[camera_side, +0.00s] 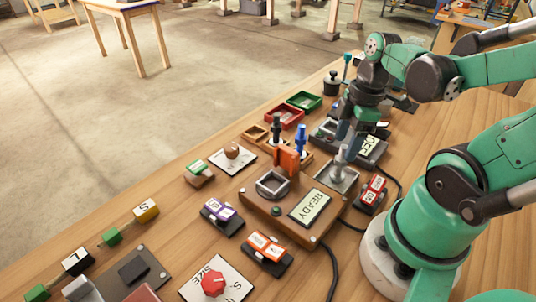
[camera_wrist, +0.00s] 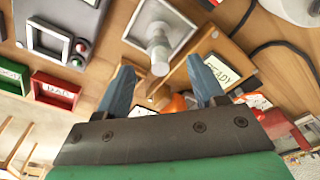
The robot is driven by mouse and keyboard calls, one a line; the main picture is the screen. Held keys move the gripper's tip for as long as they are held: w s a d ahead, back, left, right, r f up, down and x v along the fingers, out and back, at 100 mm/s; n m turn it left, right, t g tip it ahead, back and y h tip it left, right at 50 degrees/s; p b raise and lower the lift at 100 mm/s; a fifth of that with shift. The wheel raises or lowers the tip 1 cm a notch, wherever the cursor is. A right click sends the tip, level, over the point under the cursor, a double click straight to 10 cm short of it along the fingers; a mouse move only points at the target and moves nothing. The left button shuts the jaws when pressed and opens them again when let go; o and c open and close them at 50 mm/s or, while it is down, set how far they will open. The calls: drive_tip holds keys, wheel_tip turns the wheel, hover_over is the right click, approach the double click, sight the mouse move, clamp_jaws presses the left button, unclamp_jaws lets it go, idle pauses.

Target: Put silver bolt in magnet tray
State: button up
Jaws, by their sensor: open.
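The silver bolt (camera_side: 340,158) stands upright in the side view, within the outline of a shallow grey-framed square tray (camera_side: 347,187), which looks like the magnet tray. In the wrist view the bolt (camera_wrist: 158,48) appears over the tray's pale floor, and the tray's frame (camera_wrist: 185,42) shows around it. My gripper (camera_side: 346,131) is just above and beside the bolt in the side view. In the wrist view the two blue fingers of my gripper (camera_wrist: 162,82) are spread wide with nothing between them. The exact gap between fingers and bolt is hard to tell.
A black bolt (camera_side: 277,125) and a blue bolt (camera_side: 300,138) stand in a wooden rack near an orange part (camera_side: 288,160). A box marked READY (camera_side: 311,206) is in front. Red (camera_side: 285,119) and green (camera_side: 304,101) trays lie behind. Cables run at the right.

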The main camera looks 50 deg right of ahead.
wheel_tip(320, 180, up, 8)
drive_tip(key=w+a+f+m+t, duration=0.1)
drive_tip(key=w+a+m+t, duration=0.3)
drive_tip(key=w+a+m, duration=0.1)
drive_tip(key=w+a+f+m+t+h, duration=0.1)
drive_tip(key=w+a+m, duration=0.2)
drive_tip(key=shift+f+t, duration=0.3)
drive_tip(key=shift+t, duration=0.1)
drive_tip(key=shift+w+a+m, duration=0.2)
drive_tip(key=shift+a+m, duration=0.15)
drive_tip(key=shift+m, duration=0.15)
idle(0.6)
